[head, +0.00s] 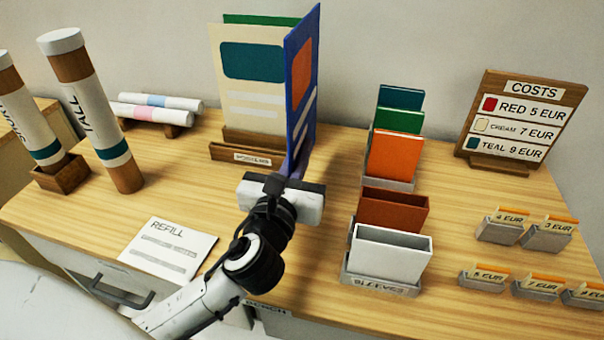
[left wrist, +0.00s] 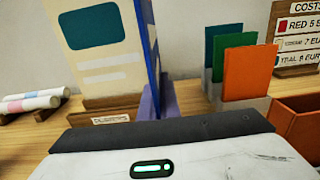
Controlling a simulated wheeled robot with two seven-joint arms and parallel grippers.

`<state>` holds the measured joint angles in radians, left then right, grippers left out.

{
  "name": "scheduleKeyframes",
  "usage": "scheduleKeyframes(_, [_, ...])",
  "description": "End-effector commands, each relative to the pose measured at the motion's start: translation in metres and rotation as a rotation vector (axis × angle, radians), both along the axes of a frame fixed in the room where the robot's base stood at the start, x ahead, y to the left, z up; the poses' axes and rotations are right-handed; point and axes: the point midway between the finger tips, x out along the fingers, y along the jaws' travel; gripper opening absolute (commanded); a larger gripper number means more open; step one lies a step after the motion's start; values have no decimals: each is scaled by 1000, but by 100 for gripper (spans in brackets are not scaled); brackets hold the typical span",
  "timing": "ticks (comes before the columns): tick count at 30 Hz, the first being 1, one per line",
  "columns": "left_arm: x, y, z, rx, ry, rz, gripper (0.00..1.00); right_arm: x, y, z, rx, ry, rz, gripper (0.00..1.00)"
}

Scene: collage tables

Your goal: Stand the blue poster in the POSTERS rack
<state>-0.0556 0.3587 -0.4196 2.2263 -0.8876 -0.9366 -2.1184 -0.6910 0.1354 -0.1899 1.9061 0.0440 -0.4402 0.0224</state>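The blue poster (head: 303,85), with an orange panel, stands upright and edge-on at the right end of the wooden POSTERS rack (head: 222,151). It also shows in the left wrist view (left wrist: 146,30). My left gripper (head: 293,163) has its purple fingers closed on the poster's lower part, and its body is in front of the rack's right side. The poster is turned at an angle to the cream poster (head: 251,95) in the rack. The poster's bottom edge is hidden, so I cannot tell whether it touches the rack. My right gripper is out of view.
A green poster (head: 262,20) stands behind the cream one. Sleeves racks with colored sleeves (head: 395,155) and a white box (head: 390,255) stand to the right. Tall tubes (head: 90,110) stand left.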

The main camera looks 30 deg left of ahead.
Motion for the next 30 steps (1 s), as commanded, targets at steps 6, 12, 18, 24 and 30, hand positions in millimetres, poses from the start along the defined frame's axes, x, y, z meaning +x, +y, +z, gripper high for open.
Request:
scheduleKeyframes(6, [0,0,-20,1,0,0,0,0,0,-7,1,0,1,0])
scheduleKeyframes(12, [0,0,-49,1,1,0,0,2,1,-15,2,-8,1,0])
scheduleKeyframes(18, [0,0,-51,1,-2,0,0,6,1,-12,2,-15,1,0])
scheduleKeyframes(24, [0,0,-54,1,-1,0,0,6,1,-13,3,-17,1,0])
scheduleKeyframes(30, [0,0,-54,0,-1,0,21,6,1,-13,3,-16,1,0])
